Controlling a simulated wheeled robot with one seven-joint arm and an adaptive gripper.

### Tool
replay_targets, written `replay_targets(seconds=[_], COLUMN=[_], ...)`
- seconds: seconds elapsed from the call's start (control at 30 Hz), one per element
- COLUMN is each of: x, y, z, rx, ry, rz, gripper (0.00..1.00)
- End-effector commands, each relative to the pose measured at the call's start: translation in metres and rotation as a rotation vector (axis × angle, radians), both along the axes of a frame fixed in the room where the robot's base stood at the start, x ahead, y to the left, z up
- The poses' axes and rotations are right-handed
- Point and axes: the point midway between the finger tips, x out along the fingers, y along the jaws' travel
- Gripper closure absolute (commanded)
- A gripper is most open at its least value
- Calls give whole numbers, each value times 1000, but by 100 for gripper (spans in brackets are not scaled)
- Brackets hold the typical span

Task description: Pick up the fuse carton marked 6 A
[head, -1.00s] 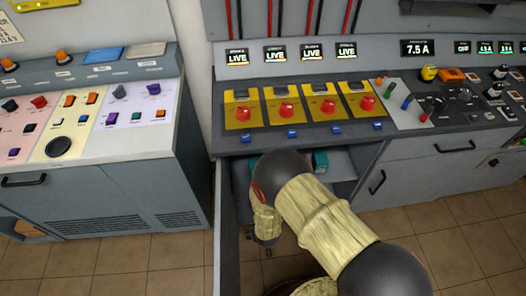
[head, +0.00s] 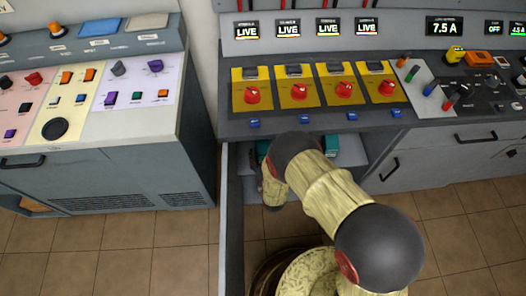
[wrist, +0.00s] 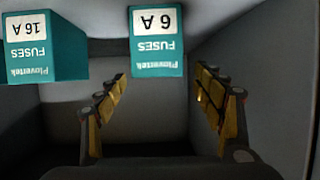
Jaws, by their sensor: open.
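The fuse carton marked 6 A (wrist: 157,45) is a teal box with a white label, upside down in the wrist view at top centre. My gripper (wrist: 162,82) is open, its two yellow-and-black fingers spread below the carton in the picture, with nothing between them. The carton lies ahead, roughly in line with the gap. A teal fuse carton marked 16 A (wrist: 45,50) is at the upper left. In the head view my arm hides the gripper; part of a teal carton (head: 330,145) shows beside the arm, its marking unreadable.
The cartons are in a grey recess below the control desk (head: 330,124), which has red knobs on yellow plates. A grey wall (wrist: 285,80) bounds the right side in the wrist view. A second desk (head: 100,150) stands at the left. Tiled floor shows below.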

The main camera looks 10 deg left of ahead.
Motion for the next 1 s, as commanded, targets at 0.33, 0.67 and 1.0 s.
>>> replay_targets(seconds=[0.33,0.67,1.0], x=[34,47,47], y=[7,12,12], z=[-19,-21,-21], rx=[2,0,0], ry=[-1,2,2], rz=[-2,1,1], gripper=[32,32,50])
